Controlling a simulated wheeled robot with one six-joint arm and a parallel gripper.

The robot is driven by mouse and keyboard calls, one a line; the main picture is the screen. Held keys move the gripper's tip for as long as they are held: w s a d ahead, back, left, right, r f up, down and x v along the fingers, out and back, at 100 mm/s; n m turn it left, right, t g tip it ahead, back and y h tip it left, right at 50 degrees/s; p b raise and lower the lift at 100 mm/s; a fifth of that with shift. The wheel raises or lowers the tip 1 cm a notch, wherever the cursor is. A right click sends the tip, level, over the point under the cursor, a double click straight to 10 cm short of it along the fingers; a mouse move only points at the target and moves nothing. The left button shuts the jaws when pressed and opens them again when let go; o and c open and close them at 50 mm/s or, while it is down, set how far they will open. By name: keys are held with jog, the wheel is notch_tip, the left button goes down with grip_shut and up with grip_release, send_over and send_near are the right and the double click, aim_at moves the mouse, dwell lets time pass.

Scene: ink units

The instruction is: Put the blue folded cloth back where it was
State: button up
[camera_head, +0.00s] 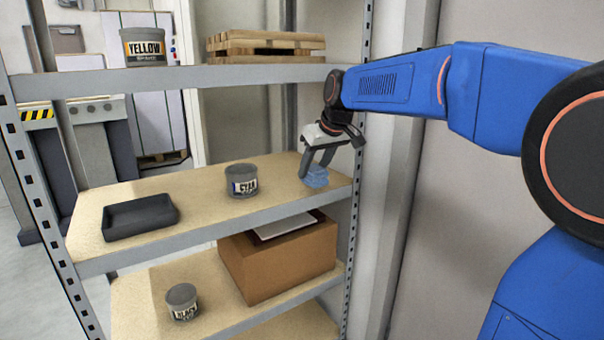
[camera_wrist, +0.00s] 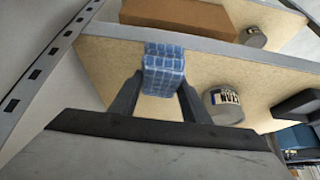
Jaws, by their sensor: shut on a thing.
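The blue folded cloth (camera_head: 316,177) is at the right end of the middle shelf (camera_head: 205,203), close to the right upright. In the wrist view the cloth (camera_wrist: 164,68) shows a checked pattern and sits between the two fingers. My gripper (camera_head: 317,166) points down over the shelf and is shut on the cloth. It also shows in the wrist view (camera_wrist: 158,88). The cloth is at or just above the shelf board; I cannot tell whether it touches.
A cyan ink can (camera_head: 241,181) and a black tray (camera_head: 140,217) stand left on the same shelf. A yellow ink can (camera_head: 143,48) and small pallets (camera_head: 265,45) are above. A cardboard box (camera_head: 280,262) and a black ink can (camera_head: 182,302) are below. Free board lies between can and cloth.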

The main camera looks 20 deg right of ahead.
aim_at(314, 167)
jog(key=w, duration=0.2)
jog(key=w+a, duration=0.1)
jog(key=w, duration=0.2)
jog(key=shift+w+a, duration=0.4)
jog(key=shift+f, duration=1.8)
jog(key=o, duration=0.9)
jog(key=shift+r, duration=0.1)
jog(key=v, duration=1.2)
jog(key=s+d+f+m, duration=0.1)
jog(key=s+f, duration=0.7)
jog(key=s, duration=0.4)
jog(key=s+d+f+m+h, duration=0.1)
jog(key=s+d+f, duration=0.1)
jog(key=s+f, duration=0.6)
jog(key=s+d+f+m+g, duration=0.1)
jog(key=s+d+f, duration=0.1)
jog(key=s+f, duration=0.7)
jog(key=shift+s+d+f+m+h, duration=0.1)
jog(key=shift+s+m+h, duration=0.1)
jog(key=shift+s, duration=2)
jog(key=shift+s+f+m+h, duration=0.1)
jog(key=shift+s+h, duration=0.1)
jog(key=shift+s, duration=1.95)
